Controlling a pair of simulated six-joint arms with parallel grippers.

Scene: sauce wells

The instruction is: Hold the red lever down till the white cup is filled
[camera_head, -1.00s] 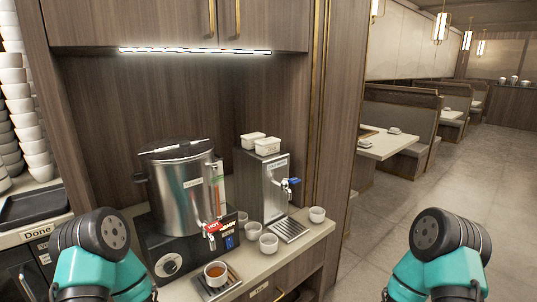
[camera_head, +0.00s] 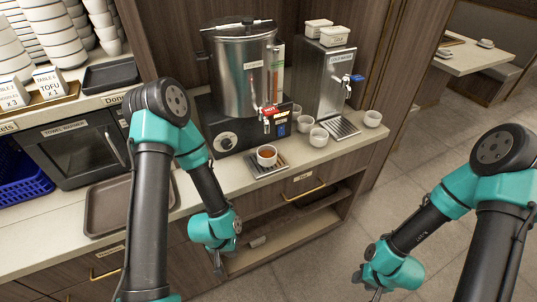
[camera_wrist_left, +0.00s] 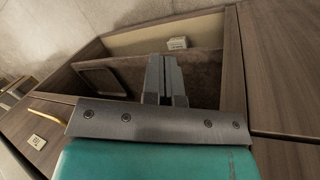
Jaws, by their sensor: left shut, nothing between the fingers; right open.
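The red lever (camera_head: 268,111) is on the tap at the front of the steel urn (camera_head: 245,75). A white cup (camera_head: 267,160) stands upright on the drip tray (camera_head: 255,171) below that tap, with brown liquid inside. No stream is distinguishable at this size. My left gripper (camera_head: 219,268) is low in front of the counter, apart from lever and cup. In the left wrist view its fingers (camera_wrist_left: 166,75) are together and empty, over an open drawer or shelf. My right gripper (camera_head: 371,291) is at the bottom right, open, away from the counter.
Several empty white cups (camera_head: 318,137) stand right of the urn. A steel dispenser with a blue lever (camera_head: 356,77) stands behind them. A brown tray (camera_head: 120,205) lies on the counter at left. An open compartment (camera_head: 290,235) is below the counter.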

